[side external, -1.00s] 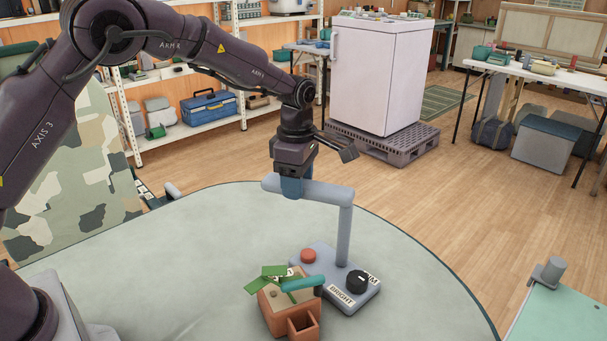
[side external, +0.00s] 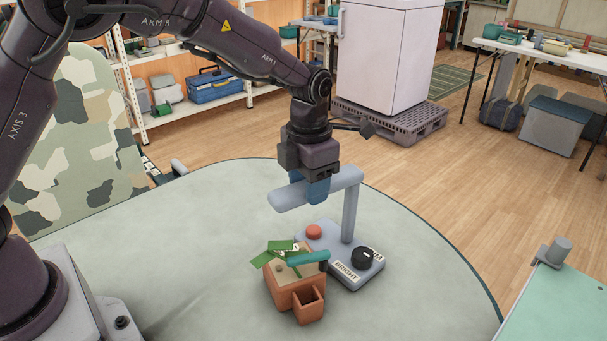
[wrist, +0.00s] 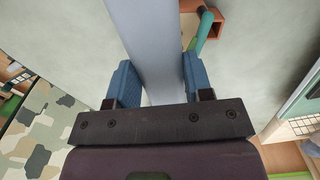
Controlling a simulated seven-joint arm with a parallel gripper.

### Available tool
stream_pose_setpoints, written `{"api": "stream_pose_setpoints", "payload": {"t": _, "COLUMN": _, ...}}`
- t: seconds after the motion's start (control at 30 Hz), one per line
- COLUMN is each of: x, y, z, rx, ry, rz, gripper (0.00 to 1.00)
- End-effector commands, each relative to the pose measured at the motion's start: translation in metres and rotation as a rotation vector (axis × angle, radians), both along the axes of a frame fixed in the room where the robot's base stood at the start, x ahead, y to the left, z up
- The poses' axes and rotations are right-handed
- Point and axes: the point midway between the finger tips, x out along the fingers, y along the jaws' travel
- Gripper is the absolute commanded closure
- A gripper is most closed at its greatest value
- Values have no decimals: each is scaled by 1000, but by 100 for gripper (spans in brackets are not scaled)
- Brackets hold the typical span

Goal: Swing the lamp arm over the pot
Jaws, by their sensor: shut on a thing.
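The lamp arm (side external: 290,198) is a grey-blue bar on top of an upright post (side external: 350,212). It reaches left from the post, and its free end hangs a little behind the pot in the side view. The lamp base (side external: 345,270) has a red button and a black knob. My gripper (side external: 318,190) is shut on the lamp arm; in the wrist view its blue fingers (wrist: 158,82) stand on both sides of the grey bar. The pot (side external: 295,288) is square and terracotta, with green leaves and a teal piece on top, just in front of the base.
The round pale table (side external: 180,250) is mostly clear to the left of the pot. A green side table (side external: 565,305) with a grey fitting stands at the lower right. A camouflage-covered chair (side external: 75,140) is behind the table at the left.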

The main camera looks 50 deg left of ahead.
Motion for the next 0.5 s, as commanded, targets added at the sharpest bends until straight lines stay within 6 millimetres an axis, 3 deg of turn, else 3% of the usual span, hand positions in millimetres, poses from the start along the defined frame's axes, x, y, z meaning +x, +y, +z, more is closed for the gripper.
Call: {"api": "stream_pose_setpoints", "payload": {"t": 0.5, "x": 0, "y": -18, "z": 1, "rx": -1, "ry": -6, "rz": 190, "gripper": 96}}
